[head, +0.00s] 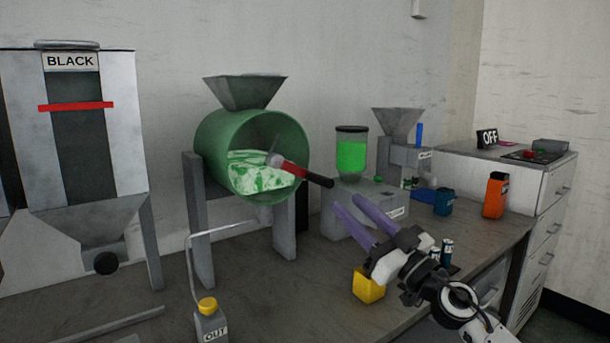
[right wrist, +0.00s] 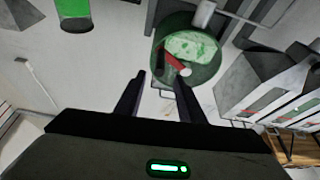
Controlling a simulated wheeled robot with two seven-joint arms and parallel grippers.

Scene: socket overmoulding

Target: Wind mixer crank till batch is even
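The mixer is a green drum (head: 215,135) on grey legs, with its open face toward me. The batch (head: 262,172) inside is streaked and patchy green and white. The crank (head: 293,168) has a pale hub, a red arm and a black handle (head: 320,181) pointing right and slightly down. My right gripper (head: 348,203) has purple fingers and is open and empty, just right of and below the handle, apart from it. In the right wrist view the fingers (right wrist: 160,82) are spread, with the drum (right wrist: 212,72) and red crank (right wrist: 170,59) beyond them. My left gripper is out of view.
A grey hopper labelled BLACK (head: 70,61) stands left. An OUT bottle (head: 210,325) and a yellow block (head: 368,287) are on the bench. A green-filled jar (head: 351,157), a blue container (head: 443,201) and an orange container (head: 494,195) stand right. A drawer cabinet (head: 558,185) is far right.

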